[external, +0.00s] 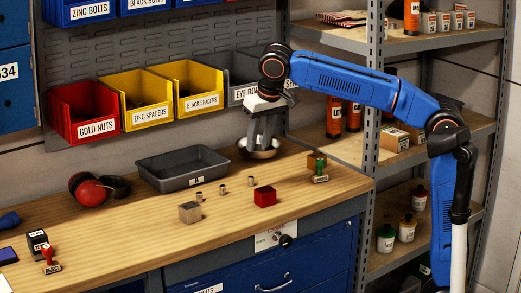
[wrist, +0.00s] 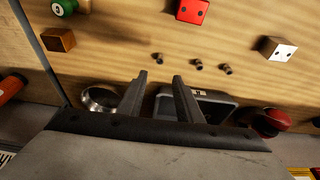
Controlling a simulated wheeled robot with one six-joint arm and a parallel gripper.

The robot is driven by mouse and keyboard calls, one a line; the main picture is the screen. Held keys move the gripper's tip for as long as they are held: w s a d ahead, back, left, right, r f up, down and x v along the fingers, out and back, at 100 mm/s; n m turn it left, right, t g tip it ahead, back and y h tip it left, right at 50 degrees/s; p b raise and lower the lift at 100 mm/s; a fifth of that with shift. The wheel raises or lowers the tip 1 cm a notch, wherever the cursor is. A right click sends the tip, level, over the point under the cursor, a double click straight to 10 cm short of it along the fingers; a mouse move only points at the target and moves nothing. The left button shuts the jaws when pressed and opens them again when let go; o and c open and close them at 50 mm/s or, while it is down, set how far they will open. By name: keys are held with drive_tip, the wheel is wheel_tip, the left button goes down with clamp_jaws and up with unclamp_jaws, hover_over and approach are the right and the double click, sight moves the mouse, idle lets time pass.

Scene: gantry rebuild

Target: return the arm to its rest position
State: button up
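My blue arm (external: 355,82) reaches in from the right, bent at the elbow, with its wrist over the wooden workbench (external: 130,230). My gripper (external: 263,148) points down at the back of the bench, by the metal bowl (external: 272,153), which it partly hides. In the wrist view my gripper (wrist: 159,76) shows two fingers apart with nothing between them. The bowl (wrist: 97,100) lies to the left of the fingers there, and the grey tray (wrist: 228,104) is partly behind the right finger. Whether the fingers touch the bowl I cannot tell.
A red cube (external: 265,196), a wooden cube (external: 190,212) and small metal pieces (external: 223,190) stand in front. Red earmuffs (external: 90,190) lie left of the tray (external: 182,168). Bins (external: 145,100) hang behind; a shelf rack (external: 374,130) stands right, near my arm.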

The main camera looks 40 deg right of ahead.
idle(0.3)
drive_tip(key=s+d+y, duration=0.1)
drive_tip(key=s+d, duration=0.1)
drive_tip(key=d, duration=0.7)
drive_tip(key=s+d, duration=0.2)
drive_tip(key=d, duration=0.6)
drive_tip(key=s+d+f+m+t+y, duration=0.1)
drive_tip(key=s+d+f+m+t, duration=0.3)
drive_tip(key=s+d, duration=0.8)
drive_tip(key=s+d+f+n+g, duration=0.1)
drive_tip(key=s+d+f, duration=0.1)
drive_tip(key=f, duration=0.7)
drive_tip(key=s+d+f+n+h, duration=0.1)
drive_tip(key=s+d+f, duration=0.2)
drive_tip(key=f, duration=0.6)
drive_tip(key=s+d+f+n+g+h, duration=0.1)
drive_tip(key=s+d+f+n, duration=0.1)
drive_tip(key=f, duration=0.8)
drive_tip(key=shift+s+d+g, duration=0.3)
drive_tip(key=shift+s+d, duration=0.45)
drive_tip(key=shift+s, duration=0.1)
drive_tip(key=shift+r, duration=0.1)
idle(1.1)
